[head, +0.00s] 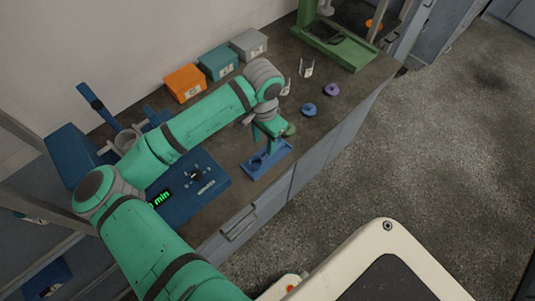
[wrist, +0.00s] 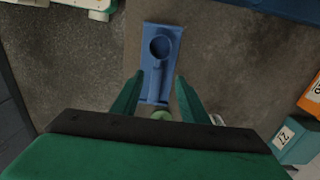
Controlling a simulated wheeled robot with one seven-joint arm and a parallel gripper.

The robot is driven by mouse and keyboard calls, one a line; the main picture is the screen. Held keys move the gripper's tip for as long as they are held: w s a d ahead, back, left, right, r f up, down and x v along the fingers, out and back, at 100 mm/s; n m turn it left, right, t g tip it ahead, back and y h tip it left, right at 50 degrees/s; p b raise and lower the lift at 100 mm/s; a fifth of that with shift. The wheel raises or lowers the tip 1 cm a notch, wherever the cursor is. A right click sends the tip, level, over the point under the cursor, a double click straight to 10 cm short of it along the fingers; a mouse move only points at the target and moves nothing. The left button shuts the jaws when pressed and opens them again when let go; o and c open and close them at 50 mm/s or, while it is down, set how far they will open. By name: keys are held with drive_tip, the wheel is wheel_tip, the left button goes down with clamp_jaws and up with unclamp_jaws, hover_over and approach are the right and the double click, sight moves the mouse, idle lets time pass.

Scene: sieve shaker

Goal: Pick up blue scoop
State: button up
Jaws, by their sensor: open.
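The blue scoop (wrist: 160,47) lies in a blue holder (wrist: 149,32) on the bench, its round bowl away from me and its handle running toward my gripper. In the head view the scoop (head: 257,162) and the holder (head: 277,155) are near the bench's front edge, partly behind my arm. My gripper (wrist: 160,75) is open, with one green finger on each side of the handle in the wrist view. No contact with the scoop is visible, and I cannot tell the height between them.
A green round piece (head: 290,129) is close beside my gripper. Blue (head: 309,109) and purple (head: 332,90) round pieces lie farther along the bench. Orange (head: 184,83), teal (head: 218,63) and grey (head: 249,44) bins stand by the wall. A blue machine (head: 205,196) is at left.

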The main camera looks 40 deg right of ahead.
drive_tip(key=shift+a+f, duration=0.15)
drive_tip(key=shift+f, duration=0.4)
drive_tip(key=f, duration=0.2)
drive_tip(key=d+f, duration=0.1)
drive_tip(key=f, duration=0.1)
drive_tip(key=shift+s, duration=0.25)
drive_tip(key=shift+d+f, duration=0.1)
drive_tip(key=shift+f, duration=0.45)
clamp_jaws()
